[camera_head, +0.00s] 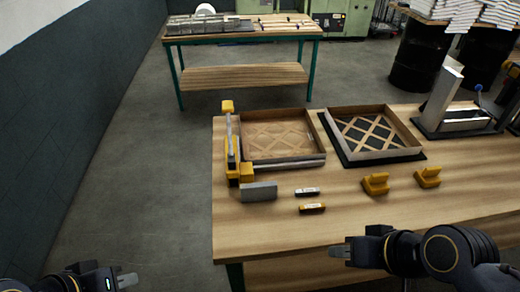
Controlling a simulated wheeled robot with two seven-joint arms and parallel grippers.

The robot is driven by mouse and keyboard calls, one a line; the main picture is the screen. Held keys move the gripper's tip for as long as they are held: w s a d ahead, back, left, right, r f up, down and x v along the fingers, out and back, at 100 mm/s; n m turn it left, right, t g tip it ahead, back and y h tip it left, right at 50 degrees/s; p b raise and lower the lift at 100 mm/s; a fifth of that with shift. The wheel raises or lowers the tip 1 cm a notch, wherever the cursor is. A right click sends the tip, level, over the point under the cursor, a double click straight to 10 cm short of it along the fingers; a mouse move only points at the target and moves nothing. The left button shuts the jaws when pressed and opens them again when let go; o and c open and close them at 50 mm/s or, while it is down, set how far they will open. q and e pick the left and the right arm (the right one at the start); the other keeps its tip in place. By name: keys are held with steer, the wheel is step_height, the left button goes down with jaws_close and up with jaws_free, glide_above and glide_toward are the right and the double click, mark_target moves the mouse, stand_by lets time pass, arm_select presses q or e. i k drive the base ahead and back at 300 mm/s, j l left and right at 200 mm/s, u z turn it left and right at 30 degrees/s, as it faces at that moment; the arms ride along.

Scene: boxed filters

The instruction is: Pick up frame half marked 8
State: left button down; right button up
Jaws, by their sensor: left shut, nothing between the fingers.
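Two shallow square wooden frames lie on the near workbench. The left frame (281,159) has a wood-toned lattice and sits beside a yellow and grey clamp fixture (232,150). The right frame (404,128) has a lattice over a dark panel and rests on a dark mat (349,160). I cannot read a number 8 on either. My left gripper (127,281) is shut and empty at the bottom left, low and off the bench. My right gripper (338,252) is near the bench's front edge, apart from both frames; its finger opening is unclear.
A grey block (259,191), two small labelled bars (307,192) (312,208) and two yellow blocks (375,184) (428,177) lie in front of the frames. A metal stand (460,117) is at right. The bench's (265,230) front left is bare. Another table (245,76) stands behind.

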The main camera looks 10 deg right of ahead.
mark_target(301, 115)
steer(key=j+z, duration=0.25)
steer(key=j, duration=0.5)
steer(key=j+z, duration=0.2)
steer(key=j, duration=0.55)
steer(key=i+j+z, duration=0.25)
steer(key=i+j, duration=0.15)
steer(key=i+j+z, duration=0.2)
steer(key=j, duration=0.4)
steer(key=i+j+z, duration=0.4)
steer(key=i+j, duration=0.95)
steer(key=i+l, duration=0.15)
steer(key=l, duration=0.1)
